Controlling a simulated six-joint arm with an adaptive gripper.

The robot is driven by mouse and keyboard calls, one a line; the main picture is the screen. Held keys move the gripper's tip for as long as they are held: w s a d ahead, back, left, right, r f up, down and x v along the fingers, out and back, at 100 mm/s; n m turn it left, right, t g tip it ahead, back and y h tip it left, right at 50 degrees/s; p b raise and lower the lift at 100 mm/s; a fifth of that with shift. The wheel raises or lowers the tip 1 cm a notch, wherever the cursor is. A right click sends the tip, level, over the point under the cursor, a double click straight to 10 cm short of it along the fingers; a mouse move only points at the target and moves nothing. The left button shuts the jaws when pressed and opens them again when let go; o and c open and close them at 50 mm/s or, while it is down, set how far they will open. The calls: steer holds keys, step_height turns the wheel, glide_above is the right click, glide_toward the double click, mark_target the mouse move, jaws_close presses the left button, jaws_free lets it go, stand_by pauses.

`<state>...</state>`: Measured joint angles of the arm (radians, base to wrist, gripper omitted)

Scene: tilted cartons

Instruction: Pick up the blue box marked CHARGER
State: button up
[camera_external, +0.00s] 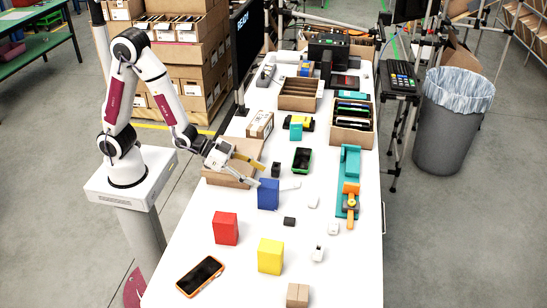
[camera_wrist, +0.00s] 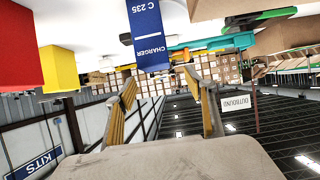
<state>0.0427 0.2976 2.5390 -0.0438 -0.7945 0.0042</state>
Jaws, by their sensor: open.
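The blue box (camera_external: 268,195) stands upright on the white table in the external view, just in front of my gripper (camera_external: 259,174). In the wrist view the blue box (camera_wrist: 150,38) appears upside down at the top, with CHARGER and C 235 legible on a white-striped face. My gripper also shows there (camera_wrist: 160,78), its two yellow-padded fingers spread wide with nothing between them. The box lies beyond the fingertips, roughly in line with the gap. I cannot tell the exact distance between them.
A red box (camera_external: 225,228) and a yellow box (camera_external: 270,256) stand nearer the table's front. An open carton (camera_external: 225,180) sits beside my gripper. An orange-edged device (camera_external: 200,276) lies front left.

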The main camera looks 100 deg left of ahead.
mark_target(267, 182)
steer(key=shift+w+f+t, duration=0.35)
steer(key=shift+w+f, duration=0.05)
steer(key=shift+f, duration=0.4)
steer(key=shift+w+f+t, duration=0.35)
steer(key=shift+w+f, duration=0.05)
steer(key=shift+f, duration=0.4)
steer(key=shift+x, duration=1.3)
steer(key=shift+w+d, duration=0.1)
steer(key=shift+w+d+f, duration=0.1)
steer(key=shift+w, duration=0.55)
steer(key=shift+w+d+f, duration=0.1)
steer(key=shift+w, duration=0.55)
steer(key=shift+x, duration=1.25)
steer(key=shift+r, duration=0.1)
steer(key=c, duration=1.3)
